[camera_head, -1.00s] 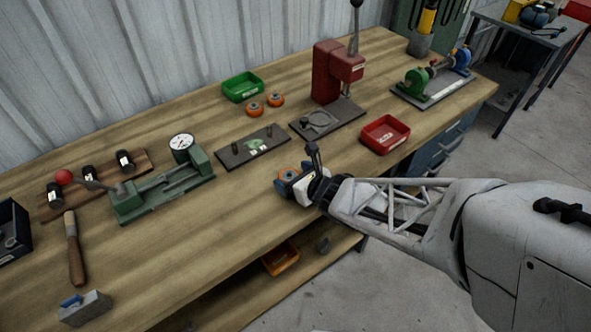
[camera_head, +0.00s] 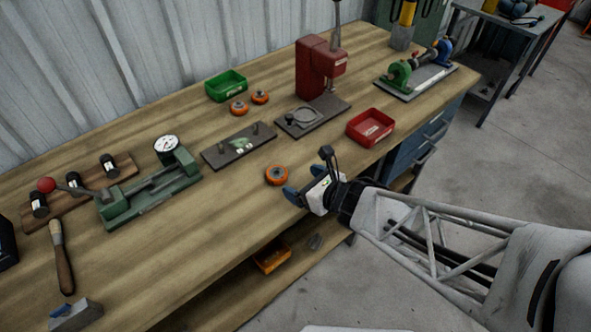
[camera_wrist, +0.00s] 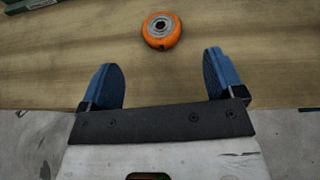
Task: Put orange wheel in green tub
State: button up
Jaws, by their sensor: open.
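An orange wheel (camera_head: 276,175) with a grey hub lies flat on the workbench near its front edge. It also shows in the wrist view (camera_wrist: 161,30), beyond my fingertips and roughly centred between them. Two more orange wheels, one at the left (camera_head: 239,108) and one at the right (camera_head: 260,96), lie in front of the green tub. The green tub (camera_head: 226,88) stands at the back of the bench by the wall. My gripper (camera_head: 301,188) is open and empty, just right of the nearest wheel; its blue fingers (camera_wrist: 163,78) are spread apart near the bench edge.
A dark plate with pegs (camera_head: 238,147) lies between the nearest wheel and the tub. A red press (camera_head: 320,70) and a red tub (camera_head: 370,128) stand to the right. A green fixture with a dial (camera_head: 150,190) is at the left.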

jog(key=shift+v, duration=1.6)
jog(key=shift+r, duration=0.1)
jog(key=w+d+r+m+t+h, duration=0.1)
jog(key=d+r+m+h, duration=0.6)
jog(key=m, duration=0.6)
jog(key=w+d+r+m+h, duration=0.1)
jog(key=d+r+m+h, duration=0.3)
jog(key=d+m, duration=0.6)
jog(key=s+r+m+g, duration=0.3)
jog(key=s+m, duration=0.3)
jog(key=m, duration=0.5)
jog(key=s+d+r+m+g, duration=0.1)
jog(key=s+r+m+g, duration=0.3)
jog(key=m, duration=0.8)
jog(key=shift+s+r+y, duration=0.4)
jog(key=shift+s+r, duration=0.2)
jog(key=shift+s, duration=0.5)
jog(key=shift+o, duration=0.3)
jog(key=shift+w, duration=0.1)
